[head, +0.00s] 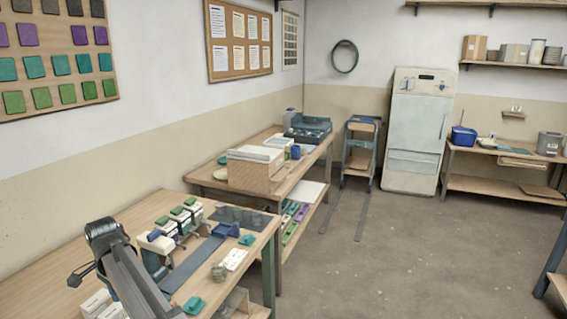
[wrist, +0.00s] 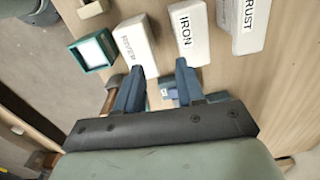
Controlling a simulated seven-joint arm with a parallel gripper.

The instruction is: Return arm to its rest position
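My arm (head: 130,275) stands over the near wooden bench (head: 60,270) at the lower left of the head view. My gripper (wrist: 160,76) shows in the wrist view with its two blue fingers spread apart. The gap between them holds nothing; a small pale-and-blue item lies beyond it on the wood. White label blocks lie ahead of the fingers: IRON (wrist: 189,32), one ending in RUST (wrist: 250,25), and one with unreadable text (wrist: 137,45). I cannot make out the fingertips in the head view.
A green square container (wrist: 92,52) with a white inside is left of the fingers. The floor (head: 400,260) to the right is clear.

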